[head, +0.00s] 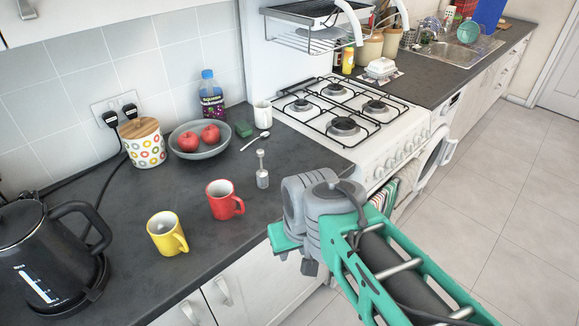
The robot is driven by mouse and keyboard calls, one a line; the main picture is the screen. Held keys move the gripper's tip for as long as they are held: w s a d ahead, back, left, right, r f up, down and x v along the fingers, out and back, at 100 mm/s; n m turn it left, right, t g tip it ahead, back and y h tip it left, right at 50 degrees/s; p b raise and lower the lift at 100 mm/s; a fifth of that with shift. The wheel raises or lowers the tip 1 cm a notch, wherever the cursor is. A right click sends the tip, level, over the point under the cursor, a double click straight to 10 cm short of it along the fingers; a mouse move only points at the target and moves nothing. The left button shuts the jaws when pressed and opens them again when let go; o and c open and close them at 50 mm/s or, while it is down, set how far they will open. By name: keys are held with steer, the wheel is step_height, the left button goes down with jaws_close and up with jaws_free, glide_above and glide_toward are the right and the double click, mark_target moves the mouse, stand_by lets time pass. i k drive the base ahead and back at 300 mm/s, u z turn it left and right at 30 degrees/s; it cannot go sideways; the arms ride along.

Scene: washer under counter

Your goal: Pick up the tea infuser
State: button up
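The tea infuser (262,171) is a small silver piece with a thin handle, standing on the dark worktop near its front edge. It is right of the red mug and in front of the white spoon. My gripper (287,238) is at the end of my grey and teal arm, to the right of and nearer the camera than the infuser. It appears apart from the infuser. My arm's bulky end hides most of the gripper, so its fingers and their opening cannot be made out.
A red mug (224,200) and a yellow mug (167,234) stand left of the infuser. Behind are a spoon (256,141), a white mug (262,114) and a bowl (201,146) of red fruit. A black kettle (40,254) is at left, a gas cooker (392,137) at right.

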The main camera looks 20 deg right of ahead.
mark_target(262, 176)
steer(key=u, duration=0.5)
steer(key=k, duration=1.2)
steer(key=u, duration=0.9)
steer(key=i, duration=0.7)
steer(key=z, duration=0.6)
steer(key=i, duration=0.7)
steer(key=z, duration=0.05)
